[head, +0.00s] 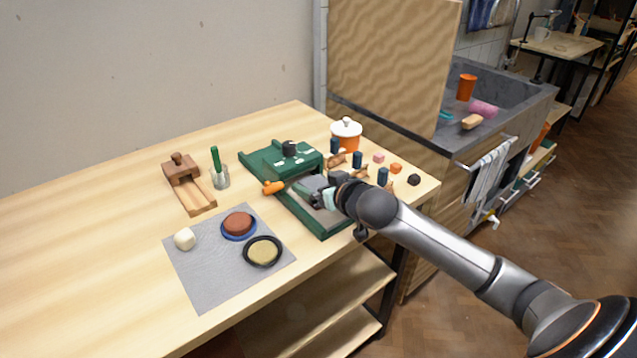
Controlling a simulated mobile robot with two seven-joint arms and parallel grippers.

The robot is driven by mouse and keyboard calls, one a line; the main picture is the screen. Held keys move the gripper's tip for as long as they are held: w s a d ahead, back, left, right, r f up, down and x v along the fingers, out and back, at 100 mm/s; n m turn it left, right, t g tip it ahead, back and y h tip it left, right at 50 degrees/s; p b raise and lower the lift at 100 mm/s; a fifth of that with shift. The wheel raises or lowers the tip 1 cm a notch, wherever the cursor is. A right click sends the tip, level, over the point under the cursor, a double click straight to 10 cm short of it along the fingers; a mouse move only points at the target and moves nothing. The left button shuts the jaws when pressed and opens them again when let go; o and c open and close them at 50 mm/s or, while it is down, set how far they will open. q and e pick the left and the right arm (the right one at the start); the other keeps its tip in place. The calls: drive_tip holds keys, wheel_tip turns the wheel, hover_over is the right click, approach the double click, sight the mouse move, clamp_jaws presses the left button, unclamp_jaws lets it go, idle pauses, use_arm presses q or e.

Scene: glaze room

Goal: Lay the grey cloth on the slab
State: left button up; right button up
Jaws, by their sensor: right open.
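A green press-like device (268,162) stands on the table, with a dark knob on top and an orange-handled part (273,187) at its left. A grey surface (309,184) shows on its bed; I cannot tell whether it is the cloth or the slab. My right gripper (328,198) is open low over this bed, and its wrist hides part of it. A pale patch at the fingers is too small to identify. A flat grey sheet (205,286) lies at the front of the table. My left gripper is not in view.
On the grey sheet are a white lump (184,239), a blue dish (238,226) with a red-brown disc and a black ring (262,251). A wooden tool (188,180) and a cup (220,177) stand left. An orange pot (346,134) and several small blocks crowd the right. The table's left is clear.

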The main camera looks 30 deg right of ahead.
drive_tip(key=shift+s, duration=0.1)
drive_tip(key=v, duration=1.2)
drive_tip(key=shift+s, duration=0.2)
